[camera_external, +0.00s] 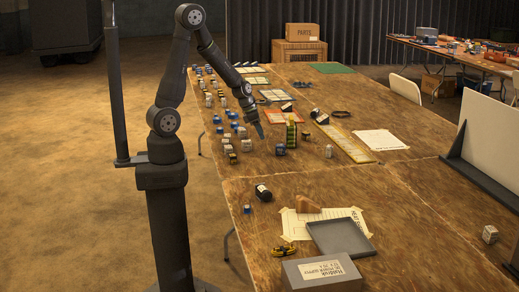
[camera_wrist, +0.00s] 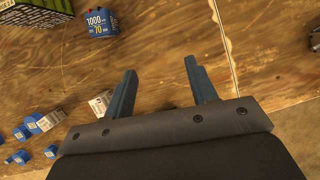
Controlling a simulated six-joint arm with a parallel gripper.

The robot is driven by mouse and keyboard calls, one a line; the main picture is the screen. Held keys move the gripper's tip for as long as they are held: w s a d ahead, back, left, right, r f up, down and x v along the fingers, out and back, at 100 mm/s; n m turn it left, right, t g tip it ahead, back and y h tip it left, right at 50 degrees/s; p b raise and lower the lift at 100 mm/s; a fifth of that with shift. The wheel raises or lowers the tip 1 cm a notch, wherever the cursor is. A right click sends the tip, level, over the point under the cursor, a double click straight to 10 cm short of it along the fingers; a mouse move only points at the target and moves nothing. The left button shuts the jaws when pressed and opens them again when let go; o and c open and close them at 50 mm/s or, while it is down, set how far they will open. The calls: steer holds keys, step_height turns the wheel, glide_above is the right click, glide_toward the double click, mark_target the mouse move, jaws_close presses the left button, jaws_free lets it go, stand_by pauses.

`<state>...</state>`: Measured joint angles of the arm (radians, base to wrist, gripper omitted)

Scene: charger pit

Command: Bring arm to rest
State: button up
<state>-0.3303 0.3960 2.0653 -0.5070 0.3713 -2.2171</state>
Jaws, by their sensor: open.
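My gripper (camera_external: 259,129) hangs above the wooden table (camera_external: 300,180), left of a green and yellow striped block, at the end of my bent arm. Nothing is held. My arm is bent over the table's left side and its forearm slopes down to the right.
Many small blue and grey parts (camera_external: 229,151) stand along the table's left side. The green and yellow block (camera_external: 291,135) stands close to my gripper. A grey tray (camera_external: 340,238) and a labelled box (camera_external: 322,272) lie at the near end. A white panel (camera_external: 495,130) stands at right.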

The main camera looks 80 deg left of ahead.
steer(key=w+d+m+h, duration=0.1)
steer(key=w+d+m, duration=0.2)
steer(key=d, duration=1.2)
steer(key=shift+m+g+h, duration=0.3)
steer(key=shift+m, duration=0.3)
